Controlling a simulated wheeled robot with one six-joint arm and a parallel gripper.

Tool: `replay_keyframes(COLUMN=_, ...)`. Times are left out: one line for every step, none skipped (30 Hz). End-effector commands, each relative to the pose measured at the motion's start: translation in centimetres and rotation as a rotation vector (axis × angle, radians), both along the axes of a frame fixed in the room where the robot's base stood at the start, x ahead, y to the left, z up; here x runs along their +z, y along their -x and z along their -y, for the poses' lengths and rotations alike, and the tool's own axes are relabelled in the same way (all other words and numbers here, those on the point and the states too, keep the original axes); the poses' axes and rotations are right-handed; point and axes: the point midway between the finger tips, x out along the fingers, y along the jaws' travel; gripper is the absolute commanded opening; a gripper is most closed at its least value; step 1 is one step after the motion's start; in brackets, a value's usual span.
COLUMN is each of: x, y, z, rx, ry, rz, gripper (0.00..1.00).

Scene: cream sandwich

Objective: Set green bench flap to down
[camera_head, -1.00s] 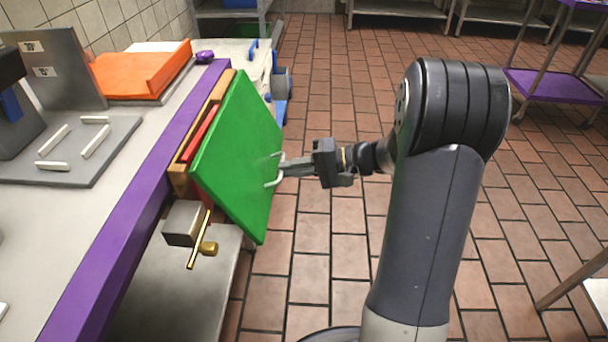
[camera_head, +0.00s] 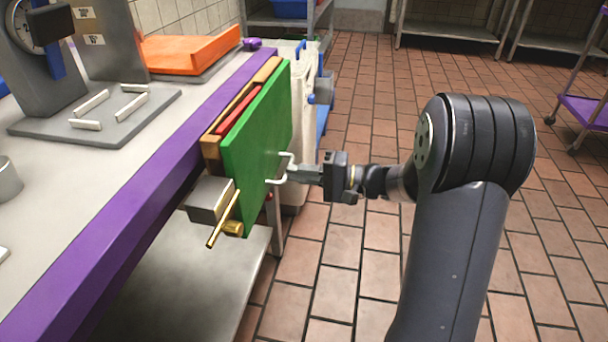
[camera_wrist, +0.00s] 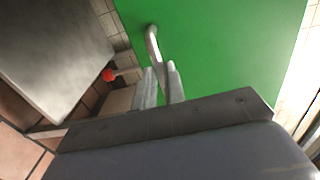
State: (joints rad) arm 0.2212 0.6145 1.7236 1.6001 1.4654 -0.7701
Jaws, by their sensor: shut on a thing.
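The green bench flap (camera_head: 258,140) hangs nearly upright against the side of the purple-edged bench in the head view. It fills much of the wrist view (camera_wrist: 225,45). A pale handle (camera_head: 289,158) stands out from its outer face and also shows in the wrist view (camera_wrist: 152,42). My gripper (camera_head: 284,174) is at the handle, its fingers shut on it; the fingers also show in the wrist view (camera_wrist: 160,85). The exact contact is partly hidden by the fingers.
A metal box (camera_head: 211,200) with a brass bar (camera_head: 223,221) sits beside the flap's near edge. The bench top (camera_head: 120,165) holds a grey plate with pale bars (camera_head: 95,120) and an orange tray (camera_head: 190,55). Tiled floor (camera_head: 350,260) to the right is clear.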

Motion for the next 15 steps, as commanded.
replay_keyframes(x=-1.28, y=0.24, z=-0.3, rx=0.005, ry=0.017, rz=-0.023, gripper=0.0)
replay_keyframes(x=-1.28, y=0.25, z=-0.31, rx=0.005, ry=0.017, rz=-0.023, gripper=0.0)
replay_keyframes(x=-1.29, y=0.25, z=-0.33, rx=0.006, ry=0.017, rz=-0.023, gripper=0.0)
replay_keyframes(x=-1.29, y=0.25, z=-0.34, rx=0.006, ry=0.017, rz=-0.023, gripper=0.0)
replay_keyframes(x=-1.29, y=0.25, z=-0.35, rx=0.006, ry=0.017, rz=-0.023, gripper=0.0)
replay_keyframes(x=-1.29, y=0.26, z=-0.37, rx=0.006, ry=0.017, rz=-0.023, gripper=0.0)
replay_keyframes(x=-1.29, y=0.26, z=-0.38, rx=0.007, ry=0.017, rz=-0.023, gripper=0.0)
replay_keyframes(x=-1.3, y=0.26, z=-0.39, rx=0.007, ry=0.017, rz=-0.023, gripper=0.0)
replay_keyframes(x=-1.3, y=0.26, z=-0.4, rx=0.007, ry=0.017, rz=-0.023, gripper=0.0)
replay_keyframes(x=-1.3, y=0.27, z=-0.41, rx=0.008, ry=0.017, rz=-0.023, gripper=0.12)
replay_keyframes(x=-1.29, y=0.26, z=-0.42, rx=0.008, ry=0.016, rz=-0.022, gripper=0.15)
replay_keyframes(x=-1.28, y=0.25, z=-0.42, rx=0.008, ry=0.016, rz=-0.022, gripper=0.18)
replay_keyframes(x=-1.26, y=0.25, z=-0.41, rx=0.007, ry=0.016, rz=-0.022, gripper=0.2)
replay_keyframes(x=-1.24, y=0.24, z=-0.39, rx=0.007, ry=0.016, rz=-0.021, gripper=0.23)
replay_keyframes(x=-1.2, y=0.23, z=-0.37, rx=0.007, ry=0.016, rz=-0.021, gripper=0.26)
